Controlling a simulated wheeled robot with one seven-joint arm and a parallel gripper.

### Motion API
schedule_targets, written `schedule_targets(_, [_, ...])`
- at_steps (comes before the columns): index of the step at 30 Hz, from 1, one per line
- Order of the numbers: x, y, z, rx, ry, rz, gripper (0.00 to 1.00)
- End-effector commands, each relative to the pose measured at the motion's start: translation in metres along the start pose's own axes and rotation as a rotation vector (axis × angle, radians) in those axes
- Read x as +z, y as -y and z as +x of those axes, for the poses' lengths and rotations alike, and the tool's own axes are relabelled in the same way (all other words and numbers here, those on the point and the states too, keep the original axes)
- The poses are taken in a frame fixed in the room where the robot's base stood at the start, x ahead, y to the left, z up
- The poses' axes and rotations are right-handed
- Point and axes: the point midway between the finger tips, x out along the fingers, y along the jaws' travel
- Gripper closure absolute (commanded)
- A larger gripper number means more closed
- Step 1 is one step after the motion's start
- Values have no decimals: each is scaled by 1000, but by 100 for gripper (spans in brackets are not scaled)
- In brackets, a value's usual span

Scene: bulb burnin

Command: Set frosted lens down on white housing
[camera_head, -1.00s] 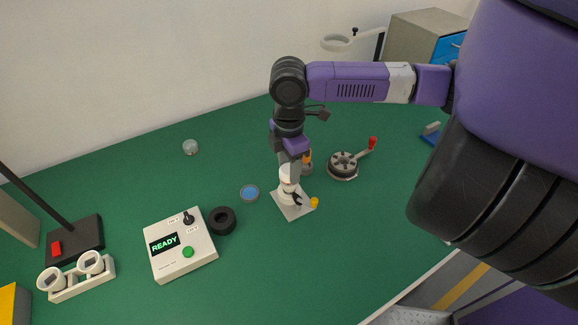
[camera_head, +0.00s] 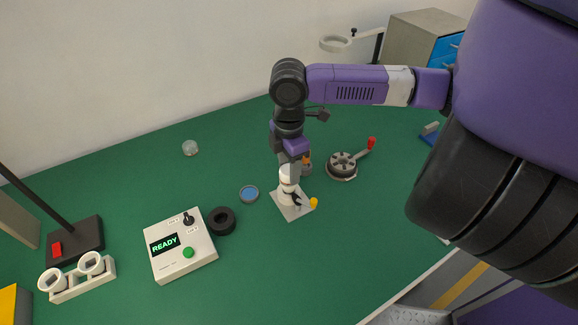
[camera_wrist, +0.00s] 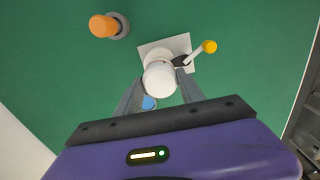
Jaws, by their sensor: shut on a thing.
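My gripper (camera_wrist: 160,76) is shut on the frosted lens (camera_wrist: 160,80), a round white dome between the two fingers in the wrist view. In the head view my gripper (camera_head: 288,168) points down over a square white plate (camera_head: 293,211) with a yellow-knobbed clamp (camera_head: 313,203). The white housing (camera_head: 287,186) stands upright on this plate, directly under the lens. Lens and housing run together in white, so I cannot tell whether they touch. In the wrist view the lens hides most of the housing.
An orange-topped post (camera_wrist: 104,26) on a grey base stands close beside the plate. A round grey fixture with a red-knobbed lever (camera_head: 342,166) is to the right. A blue dish (camera_head: 249,194), a black ring (camera_head: 222,220) and the READY box (camera_head: 180,246) lie left. Green table between is clear.

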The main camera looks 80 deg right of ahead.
Motion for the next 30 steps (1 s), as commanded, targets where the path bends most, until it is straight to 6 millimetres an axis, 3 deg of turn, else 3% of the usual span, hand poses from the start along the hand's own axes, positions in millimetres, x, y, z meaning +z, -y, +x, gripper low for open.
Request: schedule_targets(30, [0,0,8,1,1,0,91])
